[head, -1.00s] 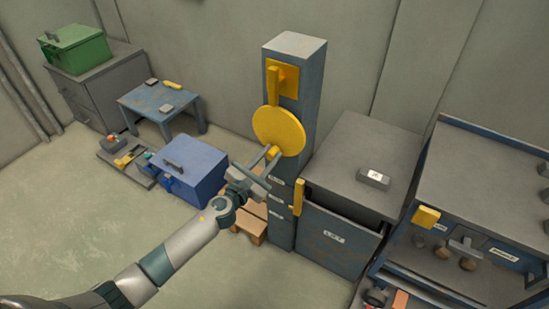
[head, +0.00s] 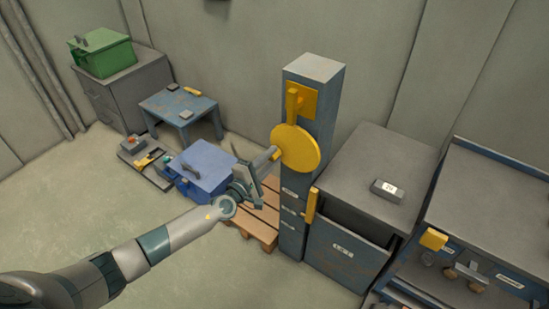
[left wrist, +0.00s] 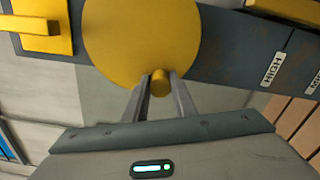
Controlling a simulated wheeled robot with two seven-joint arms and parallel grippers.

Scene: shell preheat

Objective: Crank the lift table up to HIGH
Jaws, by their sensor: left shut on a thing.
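The yellow crank disc (head: 295,150) sits on the front of a blue-grey column (head: 318,90). My left gripper (head: 271,153) is shut on the crank's handle, at the disc's left side. In the left wrist view the fingers close around the yellow handle (left wrist: 160,82), beside the disc (left wrist: 140,40). A HIGH label (left wrist: 271,68) shows on the column there. The lift table (head: 345,245) is a grey box right of the column, with a yellow pointer (head: 311,205) beside the column's labels. Its exact level is unclear. My right gripper is not in view.
A wooden pallet (head: 250,228) and a blue box (head: 203,160) lie left of the column. A small grey block (head: 387,190) rests on the lift table. A blue bench (head: 490,205) stands at the right. Open floor lies at the front left.

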